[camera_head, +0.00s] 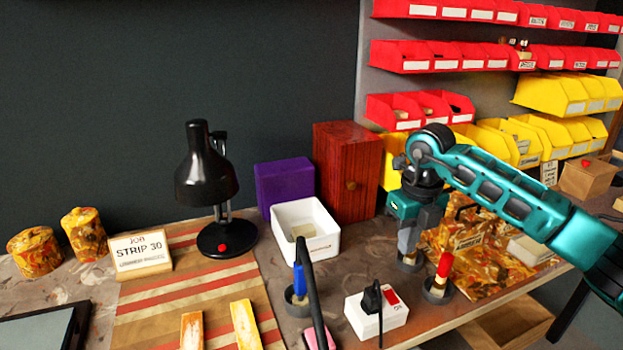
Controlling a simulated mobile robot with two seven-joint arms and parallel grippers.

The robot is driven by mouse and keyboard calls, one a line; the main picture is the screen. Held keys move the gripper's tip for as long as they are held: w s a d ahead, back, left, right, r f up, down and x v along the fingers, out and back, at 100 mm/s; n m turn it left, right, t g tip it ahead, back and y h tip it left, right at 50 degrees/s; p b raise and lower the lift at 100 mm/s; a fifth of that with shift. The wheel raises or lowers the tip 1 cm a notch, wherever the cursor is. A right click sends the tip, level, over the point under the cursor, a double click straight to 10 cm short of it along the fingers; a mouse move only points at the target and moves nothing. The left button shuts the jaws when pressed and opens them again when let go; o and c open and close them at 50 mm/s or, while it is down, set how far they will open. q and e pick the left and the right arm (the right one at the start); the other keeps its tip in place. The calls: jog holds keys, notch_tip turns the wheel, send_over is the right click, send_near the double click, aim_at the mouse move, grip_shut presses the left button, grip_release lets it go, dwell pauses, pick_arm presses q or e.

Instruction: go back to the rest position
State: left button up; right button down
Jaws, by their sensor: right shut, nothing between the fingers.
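My right arm comes in from the right, and its right gripper (408,256) points down over the bench. The fingers are shut with nothing between them. The fingertips are close to a dark round holder (411,265) at the back right of the bench; I cannot tell whether they touch it. A holder with a red-handled tool (444,266) stands just to the right of the gripper. My left gripper is not in view.
A white bin (306,232), a reddish wooden box (346,172) and a black lamp (206,180) stand along the back. A white switch box (376,315) and a blue-handled tool (299,280) are in front. Red and yellow bins (552,95) hang behind my arm.

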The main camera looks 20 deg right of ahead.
jog(key=s+a+f+n+y, duration=0.1)
jog(key=a+f+y, duration=0.15)
jog(key=a, duration=0.35)
jog(key=s+a+f+y, duration=0.1)
jog(key=s+a+y, duration=0.15)
jog(key=a, duration=0.35)
jog(key=s+a+f+n+y, duration=0.1)
jog(key=a+f+y, duration=0.1)
jog(key=a+y, duration=0.3)
jog(key=s+a+r+m+t+y, duration=0.2)
jog(key=a+r+m+t+y, duration=0.3)
jog(key=a+m+t+y, duration=0.4)
jog(key=d+f+m+t+h, duration=0.7)
jog(key=m+h, duration=0.3)
jog(key=m, duration=0.7)
jog(key=s+d+f+m+g+h, duration=0.4)
jog(key=s+f+m+h, duration=0.3)
jog(key=f, duration=0.8)
jog(key=s+m+g, duration=0.1)
jog(key=s+m, duration=0.2)
jog(key=s, duration=0.2)
jog(key=shift+d+f+g, duration=0.2)
jog(key=shift+f+g, duration=0.2)
